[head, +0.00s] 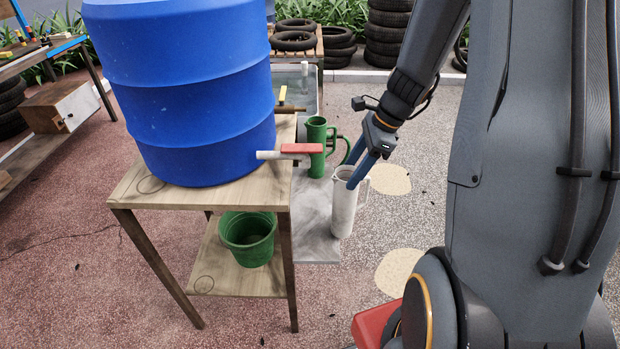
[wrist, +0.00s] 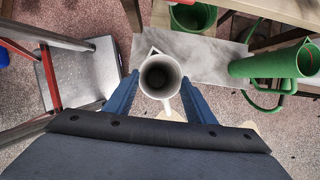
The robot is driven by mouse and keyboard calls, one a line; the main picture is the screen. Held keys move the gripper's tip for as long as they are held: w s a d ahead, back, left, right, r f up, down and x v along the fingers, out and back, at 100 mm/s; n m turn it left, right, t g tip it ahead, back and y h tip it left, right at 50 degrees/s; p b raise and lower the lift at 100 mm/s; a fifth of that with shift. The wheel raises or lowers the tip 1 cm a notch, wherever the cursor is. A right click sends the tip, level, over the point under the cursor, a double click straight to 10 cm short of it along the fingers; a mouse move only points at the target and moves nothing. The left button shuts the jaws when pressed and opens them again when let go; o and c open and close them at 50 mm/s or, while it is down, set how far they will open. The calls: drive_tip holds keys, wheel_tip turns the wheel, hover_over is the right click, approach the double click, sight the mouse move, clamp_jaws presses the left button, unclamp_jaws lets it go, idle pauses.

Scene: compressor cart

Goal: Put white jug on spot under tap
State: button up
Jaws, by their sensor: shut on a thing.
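The white jug (head: 345,203) is upright at the right edge of a grey marbled slab (head: 316,228); I cannot tell whether its base touches it. My gripper (head: 361,171) is shut on the jug near its rim. In the wrist view the jug (wrist: 160,77) shows its open mouth between the two blue fingers of my gripper (wrist: 160,95). A tap with a white spout and red handle (head: 301,149) sticks out of the blue barrel (head: 185,90), left of and above the jug. The spot under it is not clearly marked out.
A tall green jug (head: 316,145) stands on the slab behind the white jug, and also shows in the wrist view (wrist: 270,66). A yellow-handled tap (head: 283,96) is farther back. The wooden stand (head: 150,190) holds the barrel above a green bucket (head: 248,238).

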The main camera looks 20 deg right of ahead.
drive_tip(key=w+a, duration=0.1)
drive_tip(key=a, duration=0.2)
drive_tip(key=w+a+p, duration=0.1)
drive_tip(key=a, duration=0.3)
drive_tip(key=w+a+p, duration=0.1)
drive_tip(key=a, duration=0.2)
drive_tip(key=shift+w+a, duration=0.15)
drive_tip(key=shift+a, duration=0.1)
drive_tip(key=shift+d+f, duration=0.2)
drive_tip(key=shift+f, duration=0.55)
drive_tip(key=shift+f, duration=0.2)
drive_tip(key=o, duration=1.4)
drive_tip(key=shift+r, duration=0.1)
